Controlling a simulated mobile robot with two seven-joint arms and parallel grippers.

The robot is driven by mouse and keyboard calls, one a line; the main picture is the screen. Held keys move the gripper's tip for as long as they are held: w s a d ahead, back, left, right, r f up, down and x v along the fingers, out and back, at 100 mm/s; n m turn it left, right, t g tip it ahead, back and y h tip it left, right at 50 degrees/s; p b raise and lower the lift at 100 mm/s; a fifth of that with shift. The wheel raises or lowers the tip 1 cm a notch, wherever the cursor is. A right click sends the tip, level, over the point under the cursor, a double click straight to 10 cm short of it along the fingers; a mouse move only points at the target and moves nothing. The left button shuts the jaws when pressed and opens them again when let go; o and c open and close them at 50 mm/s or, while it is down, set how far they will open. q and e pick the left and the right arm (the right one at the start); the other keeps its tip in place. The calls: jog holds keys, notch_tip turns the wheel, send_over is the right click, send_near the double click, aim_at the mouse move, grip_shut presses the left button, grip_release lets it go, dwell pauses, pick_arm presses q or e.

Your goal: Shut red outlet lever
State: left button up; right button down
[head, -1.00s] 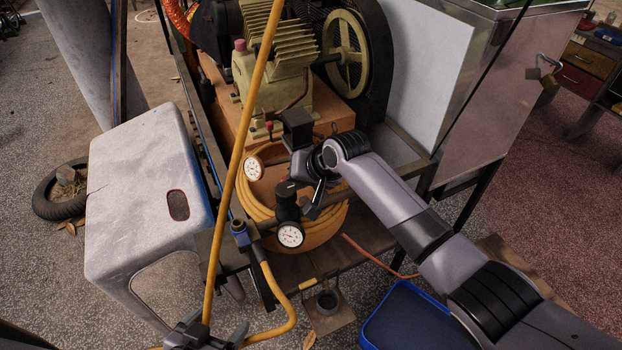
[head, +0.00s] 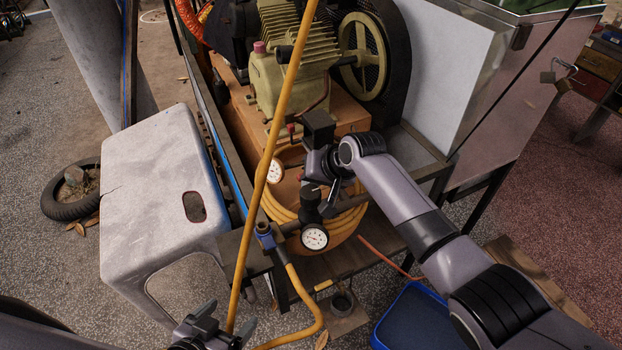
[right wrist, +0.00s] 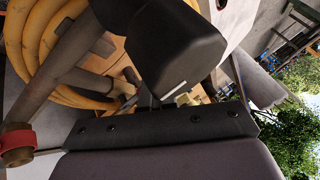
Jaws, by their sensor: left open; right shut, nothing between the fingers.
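The outlet pipework with a black regulator (head: 311,207) and two white dial gauges (head: 314,237) is at the front of the compressor cart. A red part (right wrist: 16,139) on a brass fitting shows at the left edge of the right wrist view; I cannot tell whether it is the outlet lever. No red lever is clear at the pipework in the head view. My right gripper (head: 331,196) is shut and empty, close above the regulator; contact is unclear.
A yellow hose (head: 270,150) runs diagonally in front of the cart. A blue fitting (head: 264,234) joins another hose. A grey stool (head: 160,190) stands left, a blue tray (head: 415,320) lies lower right. Coiled yellow hose (head: 345,222) lies behind the pipework.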

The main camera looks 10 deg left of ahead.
jog(key=shift+w+a+r, duration=0.15)
jog(key=shift+r, duration=0.1)
